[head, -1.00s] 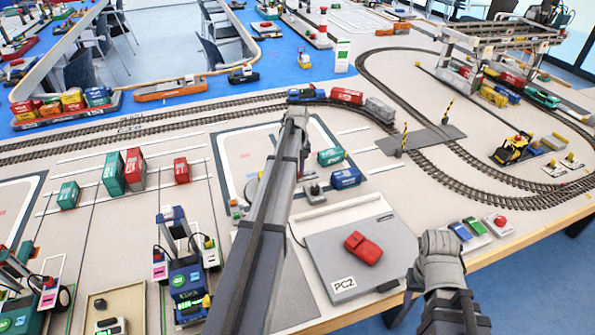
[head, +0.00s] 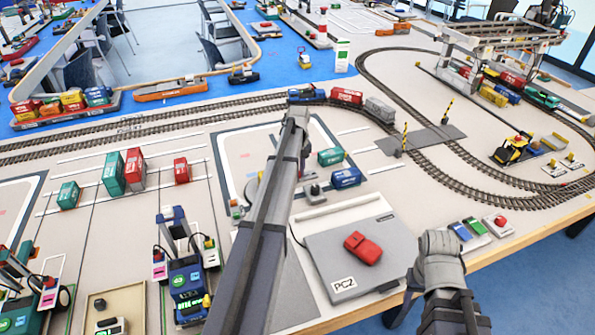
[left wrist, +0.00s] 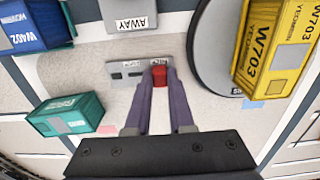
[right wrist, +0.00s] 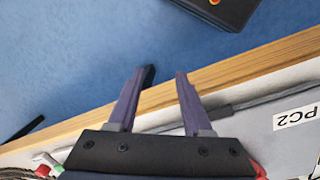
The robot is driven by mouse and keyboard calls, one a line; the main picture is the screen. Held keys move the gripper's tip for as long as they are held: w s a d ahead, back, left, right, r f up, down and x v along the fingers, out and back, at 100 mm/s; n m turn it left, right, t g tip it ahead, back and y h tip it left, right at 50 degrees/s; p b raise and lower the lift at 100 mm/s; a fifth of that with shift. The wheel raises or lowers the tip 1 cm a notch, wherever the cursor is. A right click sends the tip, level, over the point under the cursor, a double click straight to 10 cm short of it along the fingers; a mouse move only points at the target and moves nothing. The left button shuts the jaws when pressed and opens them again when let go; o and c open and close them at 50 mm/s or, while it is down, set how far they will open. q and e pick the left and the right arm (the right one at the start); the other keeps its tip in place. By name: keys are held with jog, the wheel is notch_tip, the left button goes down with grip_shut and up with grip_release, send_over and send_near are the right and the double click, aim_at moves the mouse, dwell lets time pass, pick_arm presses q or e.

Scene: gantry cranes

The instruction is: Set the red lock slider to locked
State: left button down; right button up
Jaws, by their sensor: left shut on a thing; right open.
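The red lock slider (left wrist: 160,76) sits at the right end of a small grey slotted plate (left wrist: 127,73) in the left wrist view. Its label by the slider is too small to read surely. My left gripper (left wrist: 160,84) is shut on the slider, one finger on each side. In the head view, my left arm hides the slider and the left fingertips. My right gripper (right wrist: 162,72) is open and empty near the table's wooden edge. In the head view, my right wrist (head: 441,255) is at the front edge, right of the PC2 panel.
A teal container (left wrist: 68,115), a blue container (left wrist: 30,25) and a yellow W703 container (left wrist: 275,45) on a round grey disc (left wrist: 210,60) surround the plate. An AWAY sign (left wrist: 128,20) lies beyond it. A PC2 panel (head: 325,245) bears a red block (head: 363,247).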

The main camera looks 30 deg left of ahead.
aim_at(309, 175)
pick_arm(q)
jog(key=w+d, duration=0.2)
jog(key=w, duration=0.1)
jog(key=shift+w+d, duration=0.15)
jog(key=shift+d, duration=0.2)
jog(key=c, duration=0.8)
grip_release()
jog(key=shift+o, duration=0.2)
jog(key=shift+r, duration=0.15)
notch_tip(309, 175, up, 8)
jog(key=p, duration=0.8)
jog(key=shift+f, duration=0.25)
